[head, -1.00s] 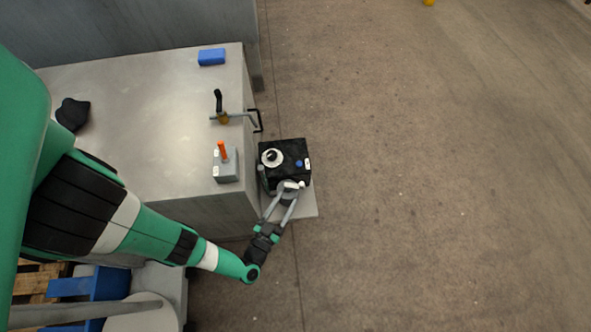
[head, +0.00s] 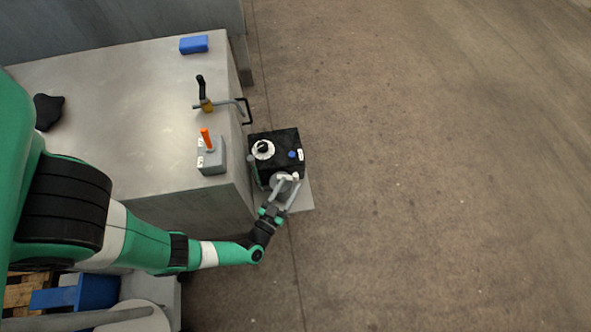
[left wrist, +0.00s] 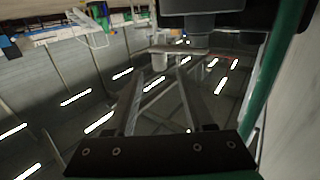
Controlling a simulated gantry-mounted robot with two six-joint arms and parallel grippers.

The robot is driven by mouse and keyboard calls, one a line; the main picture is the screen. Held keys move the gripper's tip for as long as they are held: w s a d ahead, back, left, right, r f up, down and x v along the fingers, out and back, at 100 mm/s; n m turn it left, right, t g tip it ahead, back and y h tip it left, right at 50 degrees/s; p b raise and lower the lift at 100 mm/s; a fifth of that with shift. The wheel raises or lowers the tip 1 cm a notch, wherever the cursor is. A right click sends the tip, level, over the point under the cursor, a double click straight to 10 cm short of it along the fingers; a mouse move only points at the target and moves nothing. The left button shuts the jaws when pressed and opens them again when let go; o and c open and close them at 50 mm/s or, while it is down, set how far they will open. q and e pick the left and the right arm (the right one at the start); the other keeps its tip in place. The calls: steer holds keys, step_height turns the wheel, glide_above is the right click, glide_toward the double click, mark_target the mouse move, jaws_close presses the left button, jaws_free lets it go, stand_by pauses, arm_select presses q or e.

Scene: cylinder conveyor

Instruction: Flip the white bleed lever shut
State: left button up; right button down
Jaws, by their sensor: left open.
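The white bleed lever (head: 295,176) is a small pale lever on the front side of the black box (head: 286,138), by a grey round fitting. In the left wrist view, a pale horizontal bar with a short white stub (left wrist: 160,62), apparently the lever, lies just beyond the fingertips. My left gripper (head: 285,184) is open, with its fingers reaching up to the lever area from the front. It also shows in the left wrist view (left wrist: 158,75), with nothing held between the fingers. Whether a finger touches the lever I cannot tell. My right gripper is out of view.
The black box, with a white dial (head: 263,150) and blue button (head: 292,154), stands on a low ledge (head: 304,198) beside the grey block (head: 130,110). On the block are an orange-lever switch (head: 211,160), a black-handled valve (head: 205,100) and a blue block (head: 194,44). Floor is clear right.

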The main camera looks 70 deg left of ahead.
mark_target(294, 178)
arm_select(q)
steer(key=b+x, duration=0.1)
steer(key=x, duration=0.4)
steer(key=shift+w, duration=0.1)
jaws_close()
